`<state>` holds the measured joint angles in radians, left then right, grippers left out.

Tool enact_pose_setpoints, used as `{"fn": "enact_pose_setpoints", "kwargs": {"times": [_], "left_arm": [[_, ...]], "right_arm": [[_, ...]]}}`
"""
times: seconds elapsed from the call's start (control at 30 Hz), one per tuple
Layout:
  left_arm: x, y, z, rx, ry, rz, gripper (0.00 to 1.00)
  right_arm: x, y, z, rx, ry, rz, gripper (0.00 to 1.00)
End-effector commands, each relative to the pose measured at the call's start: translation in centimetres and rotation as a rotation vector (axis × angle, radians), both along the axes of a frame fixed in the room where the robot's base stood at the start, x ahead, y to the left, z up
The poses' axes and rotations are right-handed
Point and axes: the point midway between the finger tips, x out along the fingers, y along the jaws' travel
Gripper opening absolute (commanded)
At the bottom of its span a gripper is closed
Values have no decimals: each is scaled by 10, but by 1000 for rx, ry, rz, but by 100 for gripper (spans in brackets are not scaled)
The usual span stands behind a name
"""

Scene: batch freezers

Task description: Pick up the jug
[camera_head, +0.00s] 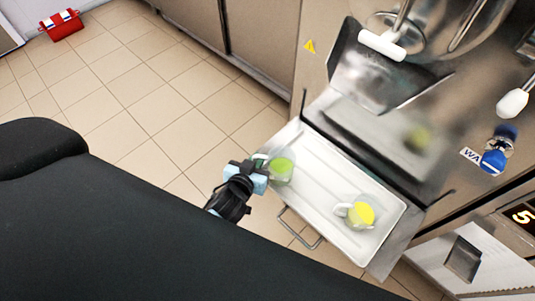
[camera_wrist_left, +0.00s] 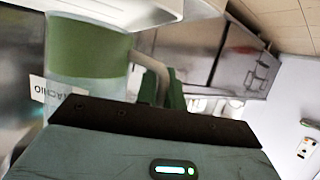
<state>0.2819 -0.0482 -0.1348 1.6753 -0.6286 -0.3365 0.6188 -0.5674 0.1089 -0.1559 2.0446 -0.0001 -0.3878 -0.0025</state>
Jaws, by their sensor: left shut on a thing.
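A clear jug with green contents (camera_head: 282,171) is at the upper left end of the white tray. It also shows large in the left wrist view (camera_wrist_left: 88,52), upright or nearly so, with a white label ending in "ACHIO". My left gripper (camera_head: 260,175) is at the left side of this jug, shut on it at the handle side. The pale handle (camera_wrist_left: 152,68) shows beside the finger in the left wrist view. I cannot tell whether the jug touches the tray. A second jug with yellow contents (camera_head: 362,214) stands at the tray's lower right. My right gripper is not in view.
The white tray (camera_head: 318,192) sits on a metal shelf in front of the steel freezer (camera_head: 340,85). The freezer has a chute and white-handled levers above the tray. A red box (camera_head: 62,27) lies on the tiled floor at upper left. The floor left of the tray is clear.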

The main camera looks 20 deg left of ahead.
Motion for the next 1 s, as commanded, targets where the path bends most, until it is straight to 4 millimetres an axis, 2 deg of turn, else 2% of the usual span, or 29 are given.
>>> {"fn": "enact_pose_setpoints", "kwargs": {"times": [0.5,1.0], "left_arm": [[-46,34,6,-1,-1,0,0],[-69,51,9,-1,-2,-1,0]], "right_arm": [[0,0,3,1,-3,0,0],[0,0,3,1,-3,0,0]]}}
